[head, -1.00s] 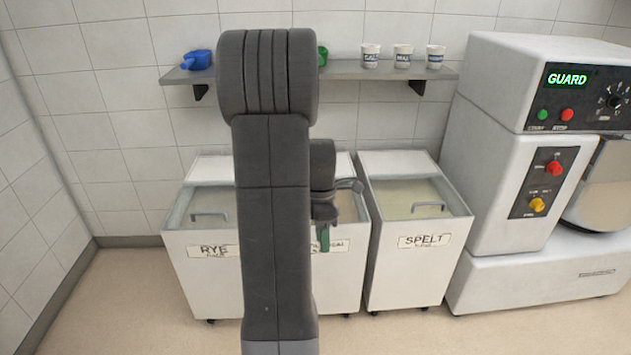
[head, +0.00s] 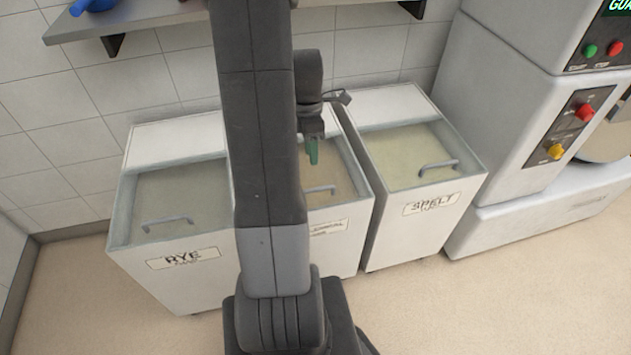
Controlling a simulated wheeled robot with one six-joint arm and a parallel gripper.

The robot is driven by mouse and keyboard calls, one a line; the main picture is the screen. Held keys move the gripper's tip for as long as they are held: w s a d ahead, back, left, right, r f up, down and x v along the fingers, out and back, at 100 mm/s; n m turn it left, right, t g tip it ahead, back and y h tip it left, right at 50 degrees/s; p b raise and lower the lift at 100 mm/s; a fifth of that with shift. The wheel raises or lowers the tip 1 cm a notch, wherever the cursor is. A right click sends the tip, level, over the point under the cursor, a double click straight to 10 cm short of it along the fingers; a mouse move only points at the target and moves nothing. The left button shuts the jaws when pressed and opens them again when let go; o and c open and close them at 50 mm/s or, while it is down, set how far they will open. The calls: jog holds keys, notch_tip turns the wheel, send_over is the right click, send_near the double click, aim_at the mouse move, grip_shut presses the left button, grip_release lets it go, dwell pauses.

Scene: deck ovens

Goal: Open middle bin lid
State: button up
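The middle bin (head: 333,246) is a white flour bin between the RYE and SPELT bins, partly hidden behind my arm. Its clear lid (head: 344,172) is down, with flour showing through it. A grey handle (head: 321,189) lies near the lid's front edge. My gripper (head: 313,152) is above this lid, behind the handle in the picture, with a green fingertip pointing down. The height between fingertip and lid is hard to judge. Only one finger shows clearly, so I cannot tell whether it is open or shut.
The RYE bin (head: 170,277) stands at the left and the SPELT bin (head: 418,229) at the right, both lids down. A wall shelf (head: 150,22) carries a blue scoop (head: 92,6). A large mixer (head: 510,100) stands at the right. The floor in front is clear.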

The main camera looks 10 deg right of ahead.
send_over(314, 183)
jog(key=s+a, duration=0.1)
jog(key=s, duration=0.4)
notch_tip(314, 183, down, 10)
jog(key=shift+w+f+b, duration=0.1)
jog(key=shift+f+b, duration=0.15)
jog(key=shift+b, duration=0.1)
grip_shut()
